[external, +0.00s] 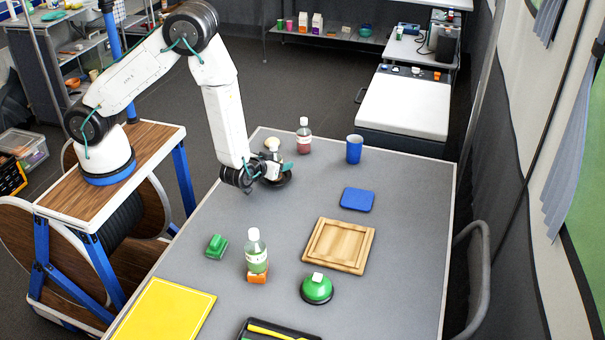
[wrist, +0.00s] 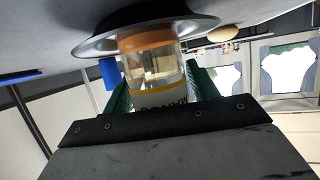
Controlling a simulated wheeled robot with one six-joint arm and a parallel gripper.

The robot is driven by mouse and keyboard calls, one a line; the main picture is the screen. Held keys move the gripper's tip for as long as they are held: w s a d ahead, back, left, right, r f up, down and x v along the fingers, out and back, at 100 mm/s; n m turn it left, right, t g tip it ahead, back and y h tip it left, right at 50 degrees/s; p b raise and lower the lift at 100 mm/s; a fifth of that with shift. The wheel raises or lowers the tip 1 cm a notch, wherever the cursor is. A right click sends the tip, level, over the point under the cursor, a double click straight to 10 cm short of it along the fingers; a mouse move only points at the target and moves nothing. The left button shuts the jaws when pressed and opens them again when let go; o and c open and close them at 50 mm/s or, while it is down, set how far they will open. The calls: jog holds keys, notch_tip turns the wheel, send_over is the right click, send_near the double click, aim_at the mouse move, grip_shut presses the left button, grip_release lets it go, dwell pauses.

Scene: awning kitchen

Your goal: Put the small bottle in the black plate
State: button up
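The small bottle (wrist: 155,68) is clear, with an orange end, a yellow band and dark lettering. It sits between the green fingers of my gripper (wrist: 163,88), which appear to press on both its sides. The wrist view is upside down. In it, the orange end meets the black plate (wrist: 95,45), or is just over it; exact contact is unclear. In the external view my gripper (external: 277,170) is low over the far left part of the table. The black plate (external: 285,182) is partly hidden under it, and the small bottle cannot be made out there.
A beige round object (external: 272,143) and a red bottle (external: 304,136) stand close behind my gripper. A blue cup (external: 354,149) and blue slab (external: 357,199) are to the right. A wooden tray (external: 312,242) and green bottle (external: 256,250) stand nearer. The table between is clear.

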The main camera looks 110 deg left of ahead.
jog(key=shift+o, duration=0.2)
jog(key=shift+r, duration=0.1)
jog(key=shift+d+r, duration=0.15)
jog(key=shift+d, duration=0.05)
jog(key=v, duration=1.1)
jog(key=shift+d+r, duration=0.25)
jog(key=w+d+r+m+t+h, duration=0.3)
jog(key=w+d+r+t+h, duration=0.1)
jog(key=w+d+r+h, duration=0.45)
jog(key=s+d+r+m+h, duration=0.5)
jog(key=d+r, duration=0.4)
jog(key=s+d+r+m+g+h, duration=0.1)
jog(key=s+r+m, duration=0.15)
jog(key=s, duration=0.35)
jog(key=s+d+r+m+g+h, duration=0.1)
jog(key=s+d+r+m, duration=0.1)
jog(key=s+r, duration=0.3)
jog(key=s+a+r+m+g+y, duration=0.1)
jog(key=s+a+g, duration=0.1)
jog(key=s, duration=0.6)
jog(key=s+a+r+m+g+y, duration=0.1)
jog(key=s+a+g, duration=0.1)
jog(key=s, duration=0.7)
jog(key=shift+s+a, duration=0.2)
jog(key=shift+a, duration=0.25)
